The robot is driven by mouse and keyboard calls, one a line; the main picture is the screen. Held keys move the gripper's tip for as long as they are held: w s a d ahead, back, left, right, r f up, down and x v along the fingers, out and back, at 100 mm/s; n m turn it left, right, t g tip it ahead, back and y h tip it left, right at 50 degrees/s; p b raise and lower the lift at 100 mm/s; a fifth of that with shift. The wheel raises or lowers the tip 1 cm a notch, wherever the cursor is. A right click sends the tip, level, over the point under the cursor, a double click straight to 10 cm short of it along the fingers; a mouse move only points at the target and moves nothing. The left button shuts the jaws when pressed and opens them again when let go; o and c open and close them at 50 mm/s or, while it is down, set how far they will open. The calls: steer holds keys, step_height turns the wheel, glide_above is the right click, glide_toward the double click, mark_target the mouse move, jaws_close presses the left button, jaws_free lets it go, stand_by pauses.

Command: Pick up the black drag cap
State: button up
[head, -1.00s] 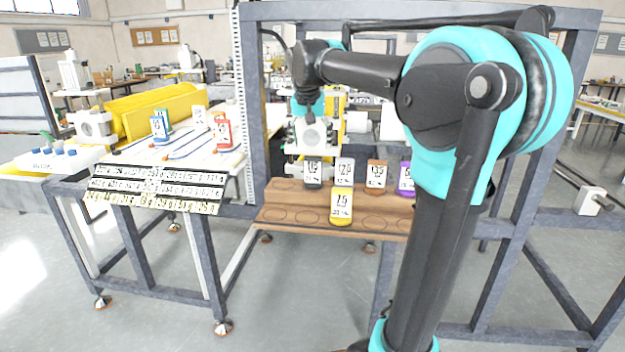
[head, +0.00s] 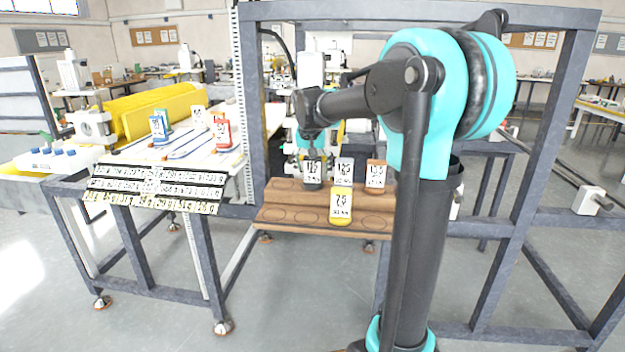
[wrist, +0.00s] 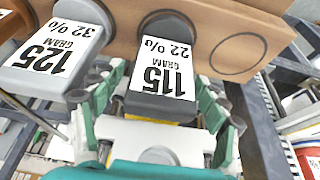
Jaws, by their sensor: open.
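The black drag cap (head: 312,173), with a white label reading 115 gram and 22 %, stands upright at the left of the back row on the wooden rack (head: 290,215). In the wrist view the black cap (wrist: 163,62) is upside down in the middle. My gripper (wrist: 158,98) is open, with one finger on either side of the cap's near end. I cannot tell whether the fingers touch it. In the head view my gripper (head: 311,150) is right above and behind the cap, partly hidden.
A grey 125 gram cap (wrist: 58,50) stands close beside the black one. A brown cap (head: 375,175) is to the right, and a yellow 7.5 cap (head: 341,206) is in front. Empty round recesses lie along the rack's front. A grey frame post (head: 250,100) rises at the left.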

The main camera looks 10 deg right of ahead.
jaws_close()
stand_by(0.5)
steer(key=shift+r, duration=0.15)
